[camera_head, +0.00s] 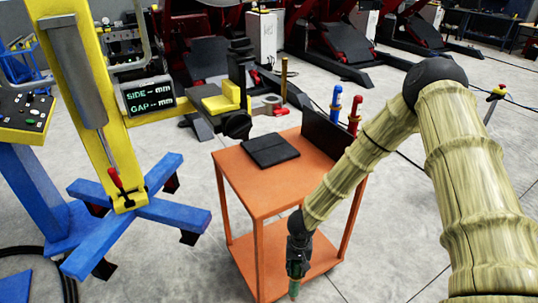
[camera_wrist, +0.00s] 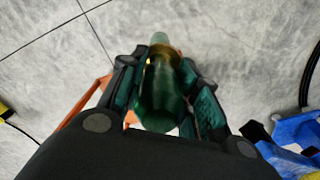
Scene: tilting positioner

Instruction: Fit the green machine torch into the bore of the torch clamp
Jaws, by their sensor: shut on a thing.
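My gripper (camera_head: 296,268) hangs low in front of the orange cart, pointing down. In the wrist view my gripper (camera_wrist: 160,88) is shut on the green machine torch (camera_wrist: 160,104), with a finger on each side. The torch has a dark green body and a paler, narrower end pointing away from the wrist camera. In the head view only a small green part of the torch (camera_head: 294,289) shows below the fingers. What looks like the torch clamp, a grey ring-shaped part (camera_head: 268,103), sits beyond the cart, well apart from the torch. Its bore is too small to make out clearly.
The orange cart (camera_head: 250,178) carries a black pad (camera_head: 270,150), and a dark upright panel. A blue torch (camera_head: 336,104) and a red torch (camera_head: 354,115) stand behind the panel. The yellow column (camera_head: 78,85) on blue legs stands left. Floor right of the cart is clear.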

